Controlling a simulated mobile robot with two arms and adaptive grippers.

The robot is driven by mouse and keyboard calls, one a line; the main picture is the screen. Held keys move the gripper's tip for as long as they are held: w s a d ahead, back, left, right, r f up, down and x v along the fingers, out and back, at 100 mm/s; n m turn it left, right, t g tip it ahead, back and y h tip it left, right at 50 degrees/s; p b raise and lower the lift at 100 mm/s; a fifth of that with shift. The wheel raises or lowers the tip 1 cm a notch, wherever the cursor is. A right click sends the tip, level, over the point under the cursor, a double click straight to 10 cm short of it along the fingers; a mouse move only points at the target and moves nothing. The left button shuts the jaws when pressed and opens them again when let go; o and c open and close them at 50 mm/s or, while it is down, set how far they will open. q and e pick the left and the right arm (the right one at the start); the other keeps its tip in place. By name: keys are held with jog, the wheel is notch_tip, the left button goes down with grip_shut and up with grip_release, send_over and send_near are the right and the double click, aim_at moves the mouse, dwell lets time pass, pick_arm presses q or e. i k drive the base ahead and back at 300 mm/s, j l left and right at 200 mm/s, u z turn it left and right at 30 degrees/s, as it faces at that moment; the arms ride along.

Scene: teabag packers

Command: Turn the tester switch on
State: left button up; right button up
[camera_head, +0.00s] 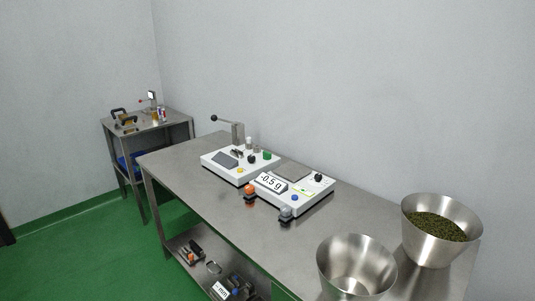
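A white device (214,167) with a dark sloped screen, several knobs and buttons and an upright lever (224,120) with a black ball end stands on the steel table. Neither of my grippers is in view.
An orange-topped weight (250,190) and a grey one (286,213) stand before the scale. A steel bucket with dried leaf (425,253) and an empty-looking bucket (371,266) stand at the right. A smaller table (174,124) with tools stands back left. The main table's left end is clear.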

aim_at(266, 156)
jog(key=i+j+z, duration=0.1)
jog(key=z, duration=1.1)
jog(key=j+z, duration=0.25)
jog(key=j, duration=0.25)
jog(key=j+z, duration=0.3)
jog(key=j, duration=0.25)
jog(key=j+z, duration=0.25)
jog(key=j, duration=0.25)
jog(key=k+j+z, duration=0.25)
jog(key=j, duration=0.25)
jog(key=j+z, duration=0.25)
jog(key=j, duration=0.25)
jog(key=k, duration=0.05)
